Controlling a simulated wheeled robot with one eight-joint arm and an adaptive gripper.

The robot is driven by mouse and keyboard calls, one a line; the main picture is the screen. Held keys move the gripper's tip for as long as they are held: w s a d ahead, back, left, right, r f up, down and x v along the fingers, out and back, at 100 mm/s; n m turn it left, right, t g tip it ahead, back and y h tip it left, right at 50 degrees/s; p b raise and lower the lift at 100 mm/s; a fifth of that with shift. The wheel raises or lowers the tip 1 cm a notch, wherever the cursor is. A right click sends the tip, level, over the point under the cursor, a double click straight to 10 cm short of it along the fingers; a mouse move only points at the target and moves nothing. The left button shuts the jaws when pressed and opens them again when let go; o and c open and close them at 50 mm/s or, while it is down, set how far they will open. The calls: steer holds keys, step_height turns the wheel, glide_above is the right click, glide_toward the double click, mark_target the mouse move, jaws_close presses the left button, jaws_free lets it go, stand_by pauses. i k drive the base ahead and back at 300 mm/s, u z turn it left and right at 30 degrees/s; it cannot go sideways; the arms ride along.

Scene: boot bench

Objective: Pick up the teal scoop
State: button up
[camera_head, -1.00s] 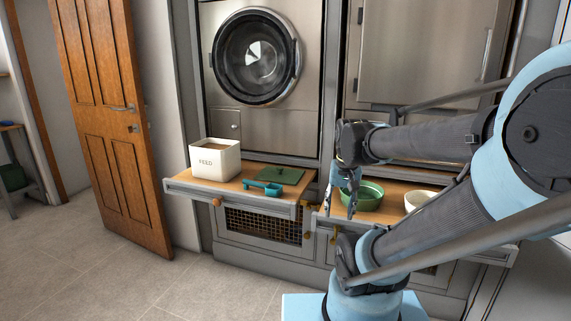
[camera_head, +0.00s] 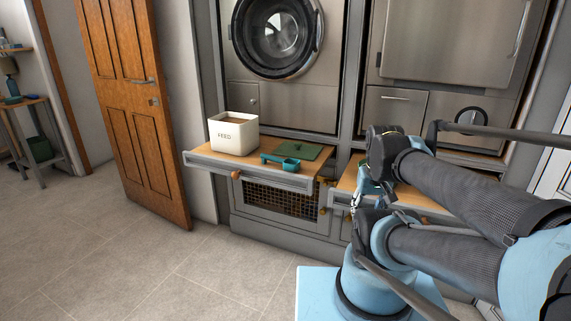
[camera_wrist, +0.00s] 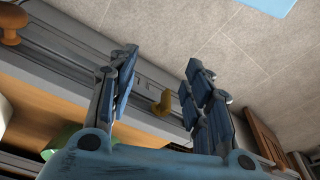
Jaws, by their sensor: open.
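The teal scoop (camera_head: 279,162) lies on the left pull-out shelf (camera_head: 250,174), near its front edge. It is in front of a flat dark green panel (camera_head: 305,150) and to the right of the white feed bin (camera_head: 234,147). My gripper (camera_head: 358,203) is to the right of that shelf and apart from the scoop, partly hidden by my arm. The wrist view shows its two fingers (camera_wrist: 162,58) spread, with nothing between them. The scoop cannot be made out in the wrist view.
A right-hand pull-out shelf (camera_head: 345,198) is mostly hidden behind my arm. An open wooden door (camera_head: 138,110) stands at the left. The tiled floor in front of the left shelf is clear.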

mark_target(278, 161)
steer(key=k, duration=1.05)
steer(key=z, duration=0.55)
steer(key=i, duration=0.55)
steer(key=u, duration=1.45)
